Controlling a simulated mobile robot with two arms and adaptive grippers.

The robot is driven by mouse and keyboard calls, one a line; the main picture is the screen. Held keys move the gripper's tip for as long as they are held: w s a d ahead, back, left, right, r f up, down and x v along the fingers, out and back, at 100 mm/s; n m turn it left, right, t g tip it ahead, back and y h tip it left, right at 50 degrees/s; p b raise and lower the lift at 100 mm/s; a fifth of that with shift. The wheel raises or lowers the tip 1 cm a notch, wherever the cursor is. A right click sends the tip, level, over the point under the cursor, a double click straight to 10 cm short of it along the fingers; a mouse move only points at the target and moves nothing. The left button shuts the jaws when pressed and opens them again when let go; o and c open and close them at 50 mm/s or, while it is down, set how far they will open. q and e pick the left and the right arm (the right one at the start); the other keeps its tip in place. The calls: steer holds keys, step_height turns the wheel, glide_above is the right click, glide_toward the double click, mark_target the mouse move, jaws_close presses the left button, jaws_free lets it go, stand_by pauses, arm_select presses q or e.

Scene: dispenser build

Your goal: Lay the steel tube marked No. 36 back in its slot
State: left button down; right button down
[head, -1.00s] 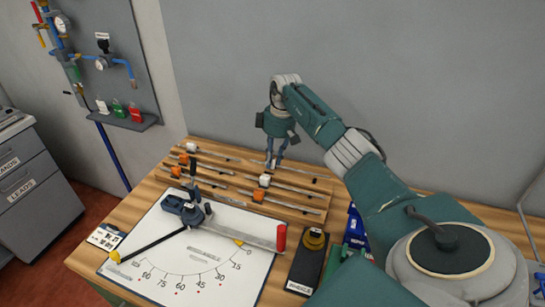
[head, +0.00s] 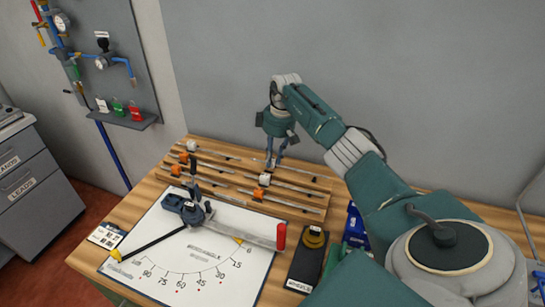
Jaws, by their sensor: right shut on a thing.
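Several thin steel tubes lie in the slots of a stepped wooden rack (head: 312,221) at the back of the bench. Orange and white pieces, such as this orange one (head: 258,194), sit along them. My right gripper (head: 272,165) points down over the rack's back rows, its fingers close together. It is shut on a steel tube (head: 296,169) at rack level; the fingers hide the gripped part. I cannot read No. 36 or any tube number, and cannot tell whether this tube rests fully in a slot. My left gripper is out of view.
In front of the rack lies a white board (head: 185,258) with an angle scale, carrying a dark blue tool (head: 190,208) with a red-ended arm (head: 281,236). A black block (head: 307,258) stands right of it. The grey wall (head: 400,80) rises close behind the rack.

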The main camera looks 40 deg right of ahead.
steer(key=shift+f+b, duration=0.3)
steer(key=shift+f, duration=0.5)
steer(key=c, duration=1.4)
jaws_free()
steer(key=shift+c, duration=0.2)
steer(key=shift+o, duration=0.4)
steer(key=shift+r+p, duration=3.25)
steer(key=shift+r, duration=0.3)
